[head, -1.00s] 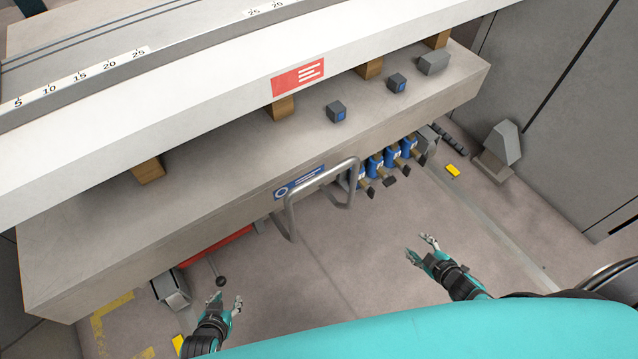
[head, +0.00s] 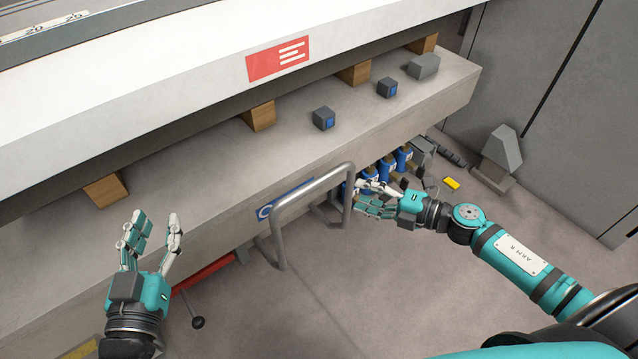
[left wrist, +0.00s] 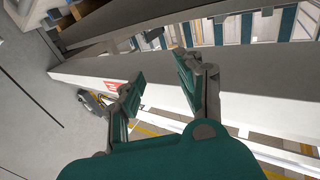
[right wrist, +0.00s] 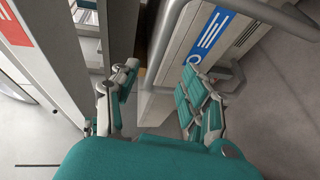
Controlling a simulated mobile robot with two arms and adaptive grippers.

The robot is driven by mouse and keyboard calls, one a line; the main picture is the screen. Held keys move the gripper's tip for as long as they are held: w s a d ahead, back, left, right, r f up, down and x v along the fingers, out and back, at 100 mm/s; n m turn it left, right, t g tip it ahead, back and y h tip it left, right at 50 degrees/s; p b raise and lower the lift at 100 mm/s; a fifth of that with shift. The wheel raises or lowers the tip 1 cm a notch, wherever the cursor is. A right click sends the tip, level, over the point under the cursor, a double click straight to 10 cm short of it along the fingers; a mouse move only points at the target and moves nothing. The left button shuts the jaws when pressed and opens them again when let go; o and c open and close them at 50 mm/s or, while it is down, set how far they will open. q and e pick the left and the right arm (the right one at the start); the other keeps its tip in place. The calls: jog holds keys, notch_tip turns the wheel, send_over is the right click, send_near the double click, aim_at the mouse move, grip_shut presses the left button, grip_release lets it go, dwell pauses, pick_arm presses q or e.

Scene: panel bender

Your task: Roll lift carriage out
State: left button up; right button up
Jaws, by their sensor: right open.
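A bent grey tube handle (head: 312,187) stands out from the front of the long grey beam-like carriage (head: 200,185), near a blue label (head: 288,196). The handle also shows in the right wrist view (right wrist: 172,40), with the blue label (right wrist: 215,30) beside it. My right gripper (head: 358,195) is open at the handle's right leg. In the right wrist view the tube runs between the open fingers (right wrist: 158,92); I cannot tell whether they touch it. My left gripper (head: 155,222) is open and empty, in front of the beam's left part. Its fingers are apart in the left wrist view (left wrist: 158,78).
Wooden blocks (head: 258,116) stand between the beam and the white upper beam (head: 190,70). Small grey blocks (head: 324,118) sit on the ledge. Blue units (head: 403,156) are under its right end. A ball-ended lever (head: 198,322) is low left. Floor (head: 400,290) below is mostly clear.

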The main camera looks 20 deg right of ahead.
aim_at(324, 184)
jog(key=b+x, duration=0.1)
jog(key=x, duration=1)
jog(key=shift+w+a+f, duration=0.2)
jog(key=shift+w+a, duration=0.35)
jog(key=shift+a, duration=0.05)
pick_arm(q)
notch_tip(324, 184, up, 7)
jog(key=s+t+h, duration=0.1)
jog(key=t, duration=0.3)
jog(key=shift+s+d+t+h, duration=0.25)
jog(key=shift+s+t+h, duration=0.05)
jog(key=shift+t, duration=0.1)
pick_arm(e)
grip_shut()
